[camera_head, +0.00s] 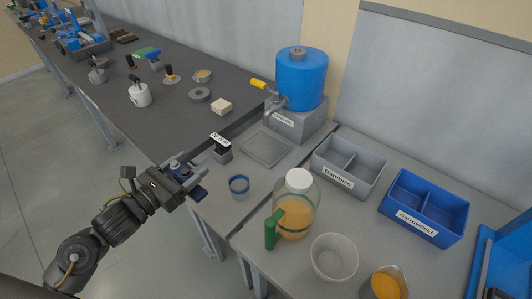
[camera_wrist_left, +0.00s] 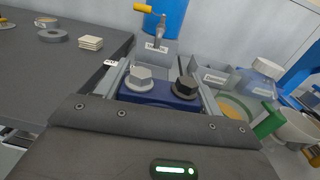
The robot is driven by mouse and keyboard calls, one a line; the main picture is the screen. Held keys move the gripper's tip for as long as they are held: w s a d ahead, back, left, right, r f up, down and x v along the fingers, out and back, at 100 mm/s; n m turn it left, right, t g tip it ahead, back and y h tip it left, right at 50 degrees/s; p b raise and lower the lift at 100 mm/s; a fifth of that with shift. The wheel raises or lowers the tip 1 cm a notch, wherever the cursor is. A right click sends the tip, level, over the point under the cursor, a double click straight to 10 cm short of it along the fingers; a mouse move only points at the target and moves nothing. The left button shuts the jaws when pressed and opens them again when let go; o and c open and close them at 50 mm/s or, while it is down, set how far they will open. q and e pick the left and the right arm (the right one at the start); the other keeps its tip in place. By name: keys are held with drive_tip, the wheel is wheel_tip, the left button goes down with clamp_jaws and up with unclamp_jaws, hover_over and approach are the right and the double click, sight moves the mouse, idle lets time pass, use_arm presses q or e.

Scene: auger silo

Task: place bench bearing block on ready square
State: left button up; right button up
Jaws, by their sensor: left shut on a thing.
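The bench bearing block (camera_wrist_left: 158,94) is a dark blue block with one pale and one black hex bolt head on washers. It sits between the fingers of my left gripper (camera_wrist_left: 163,88), which is shut on it. In the head view my left gripper (camera_head: 188,182) holds the block, mostly hidden by the gripper, near the front edge of the grey table. A flat grey square plate (camera_head: 266,148), which looks like the ready square, lies bare on the table, up and right of the gripper and apart from it. My right gripper is not in view.
The blue tank (camera_head: 301,77) is behind the plate. A jar (camera_head: 294,205), the grey bin (camera_head: 349,165) and the blue bin (camera_head: 424,207) are to the right.

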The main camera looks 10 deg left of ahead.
use_arm(q)
drive_tip(key=a+h+b, duration=0.1)
drive_tip(key=a+b, duration=1.1)
drive_tip(key=a, duration=0.1)
drive_tip(key=shift+w+r+m+g, duration=0.25)
drive_tip(key=shift+m+g, duration=0.05)
drive_tip(key=shift+m, duration=0.1)
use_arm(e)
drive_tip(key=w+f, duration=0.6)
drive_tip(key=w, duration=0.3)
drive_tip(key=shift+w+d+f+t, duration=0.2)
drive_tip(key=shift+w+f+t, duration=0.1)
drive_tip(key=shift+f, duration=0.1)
